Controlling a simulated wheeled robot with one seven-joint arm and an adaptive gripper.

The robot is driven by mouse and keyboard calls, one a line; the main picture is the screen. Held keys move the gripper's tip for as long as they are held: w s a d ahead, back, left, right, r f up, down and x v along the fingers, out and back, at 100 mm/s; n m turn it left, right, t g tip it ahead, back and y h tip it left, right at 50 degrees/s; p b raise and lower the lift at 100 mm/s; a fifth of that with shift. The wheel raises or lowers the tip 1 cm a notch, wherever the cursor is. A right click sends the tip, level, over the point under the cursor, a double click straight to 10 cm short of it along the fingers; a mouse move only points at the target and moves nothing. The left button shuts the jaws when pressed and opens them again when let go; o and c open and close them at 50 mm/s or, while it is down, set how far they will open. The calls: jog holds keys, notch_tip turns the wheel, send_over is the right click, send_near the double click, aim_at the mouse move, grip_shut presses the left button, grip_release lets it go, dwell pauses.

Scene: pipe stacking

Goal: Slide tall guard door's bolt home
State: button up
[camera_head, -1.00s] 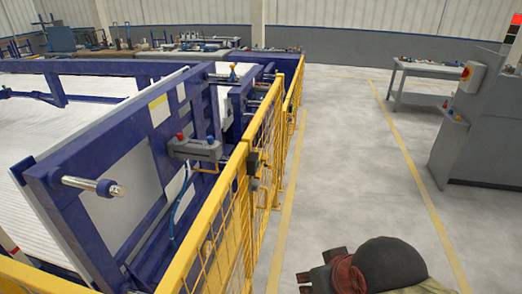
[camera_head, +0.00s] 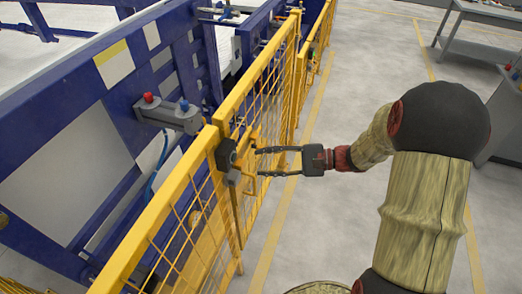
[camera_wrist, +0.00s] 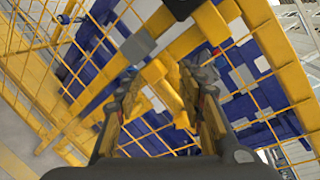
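The tall yellow mesh guard door (camera_head: 268,92) stands in the yellow fence. A dark latch block (camera_head: 226,154) sits on its frame, with a small grey piece (camera_head: 233,177) just below. I cannot clearly tell which part is the bolt. My gripper (camera_head: 259,162) is open, its two fingers pointing left toward a yellow plate beside the latch. Nothing shows held between them. In the wrist view, my gripper's fingers (camera_wrist: 160,110) are spread on either side of a yellow bar (camera_wrist: 165,82). A grey block (camera_wrist: 138,47) lies above them. Contact cannot be judged.
A blue machine frame (camera_head: 150,60) with a small grey control box (camera_head: 168,113) stands behind the fence. A grey cabinet (camera_head: 505,120) and a table (camera_head: 480,18) are at the right. The floor between has a yellow line and is clear.

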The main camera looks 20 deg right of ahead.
aim_at(255, 147)
jog(key=w+d+f+m+t, duration=0.4)
jog(key=w+d+t, duration=0.1)
jog(key=d, duration=0.2)
jog(key=b+x, duration=0.1)
jog(key=x, duration=0.6)
jog(key=shift+s+a+r+b, duration=0.1)
jog(key=shift+a+b, duration=0.2)
jog(key=shift+b, duration=0.1)
jog(key=shift+c, duration=1.1)
jog(key=c, duration=0.8)
